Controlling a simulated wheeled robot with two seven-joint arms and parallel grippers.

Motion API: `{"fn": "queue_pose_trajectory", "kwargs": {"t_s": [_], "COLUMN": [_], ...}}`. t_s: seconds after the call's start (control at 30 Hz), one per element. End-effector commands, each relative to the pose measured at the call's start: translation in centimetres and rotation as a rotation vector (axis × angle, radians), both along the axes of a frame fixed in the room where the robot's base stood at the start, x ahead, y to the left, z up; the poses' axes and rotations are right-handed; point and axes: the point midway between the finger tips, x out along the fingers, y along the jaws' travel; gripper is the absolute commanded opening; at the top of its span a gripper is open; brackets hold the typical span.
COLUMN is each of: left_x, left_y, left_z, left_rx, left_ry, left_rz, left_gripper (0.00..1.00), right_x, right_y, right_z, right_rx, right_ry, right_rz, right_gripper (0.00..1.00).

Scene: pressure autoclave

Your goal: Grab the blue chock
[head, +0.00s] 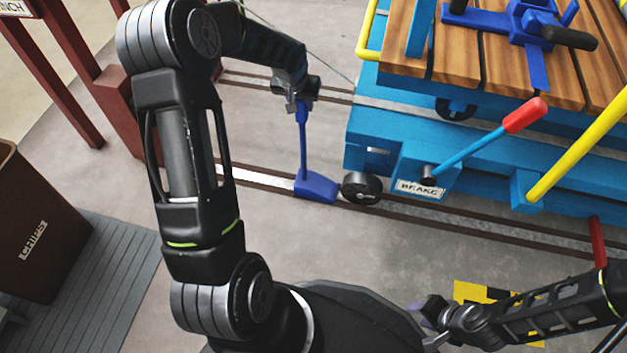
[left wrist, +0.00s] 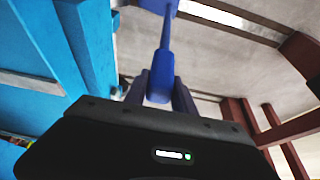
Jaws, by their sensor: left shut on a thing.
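The blue chock (head: 316,188) sits on the near rail, just left of the cart's dark wheel (head: 361,188). I cannot tell whether it touches the wheel. Its thin upright handle rises to my left gripper (head: 301,104), which is shut on the handle's top end. In the left wrist view the handle (left wrist: 161,72) stands between the two fingers (left wrist: 160,92), and the chock's block is partly cut off at the top edge. My right gripper (head: 428,311) is low at the right, far from the chock; its fingers are too unclear to read.
The blue cart (head: 480,165) with a wooden deck stands right of the chock. Its red-tipped brake lever (head: 480,140) sticks out above the BRAKE label. A brown chips bin (head: 38,225) and dark red posts (head: 75,90) are at the left. Floor between is clear.

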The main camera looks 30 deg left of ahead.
Motion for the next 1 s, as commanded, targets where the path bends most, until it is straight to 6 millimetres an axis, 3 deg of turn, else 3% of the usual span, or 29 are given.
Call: {"fn": "queue_pose_trajectory", "kwargs": {"t_s": [0.13, 1.0], "left_x": [0.00, 0.01], "left_y": [0.00, -0.01], "left_z": [0.00, 0.00], "left_rx": [0.000, 0.000], "left_ry": [0.000, 0.000], "left_rz": [0.000, 0.000], "left_gripper": [0.00, 0.00], "right_x": [0.00, -0.01], "right_y": [0.00, 0.00], "right_z": [0.00, 0.00], "right_rx": [0.000, 0.000], "right_ry": [0.000, 0.000], "right_rz": [0.000, 0.000], "right_gripper": [0.36, 0.36]}}
